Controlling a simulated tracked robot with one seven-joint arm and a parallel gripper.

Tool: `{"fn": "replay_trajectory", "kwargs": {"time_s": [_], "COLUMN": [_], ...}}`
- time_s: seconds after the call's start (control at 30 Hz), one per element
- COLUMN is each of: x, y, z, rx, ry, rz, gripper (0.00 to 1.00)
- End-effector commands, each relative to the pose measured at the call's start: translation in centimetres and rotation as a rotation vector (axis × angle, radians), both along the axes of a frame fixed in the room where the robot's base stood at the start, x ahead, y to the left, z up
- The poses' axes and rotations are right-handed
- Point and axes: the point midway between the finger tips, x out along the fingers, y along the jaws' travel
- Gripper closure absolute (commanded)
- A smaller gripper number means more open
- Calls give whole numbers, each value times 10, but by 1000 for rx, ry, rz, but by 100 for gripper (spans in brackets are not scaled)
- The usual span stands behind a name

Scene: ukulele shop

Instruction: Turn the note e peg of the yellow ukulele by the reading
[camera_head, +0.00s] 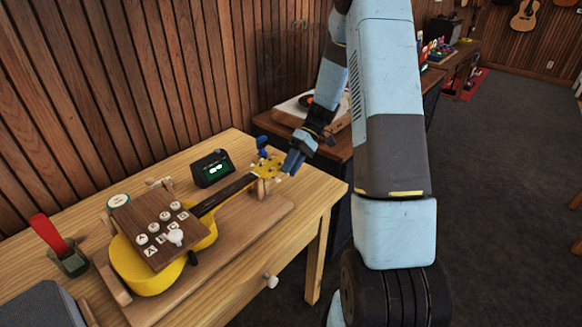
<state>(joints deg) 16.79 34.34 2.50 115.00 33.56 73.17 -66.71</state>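A yellow ukulele (155,276) lies on a wooden stand board on the table, its dark neck (225,192) running up to the right. Its yellow headstock (266,168) has small pale pegs at the edges; I cannot tell which is the note e peg. A small dark tuner (213,168) beside the neck shows a green reading too small to read. My gripper (292,162) is at the right side of the headstock, close to its pegs. Contact and finger spacing are unclear. A blue piece (263,147) stands at the headstock's far side.
A brown board (152,232) with several white knobs and letter labels covers part of the ukulele's body. A red-and-green item (60,248) stands at the left. A record player (310,108) sits on another table behind my gripper.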

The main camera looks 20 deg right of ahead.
Motion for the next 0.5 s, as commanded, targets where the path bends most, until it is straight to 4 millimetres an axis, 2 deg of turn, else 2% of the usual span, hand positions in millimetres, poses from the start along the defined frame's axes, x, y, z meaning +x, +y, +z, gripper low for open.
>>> {"fn": "replay_trajectory", "kwargs": {"time_s": [0.17,0.5], "x": [9,34], "y": [-14,-58], "z": [13,55], "rx": [-1,-1], "ry": [-3,-4], "rz": [-1,-2], "gripper": [70,70]}}
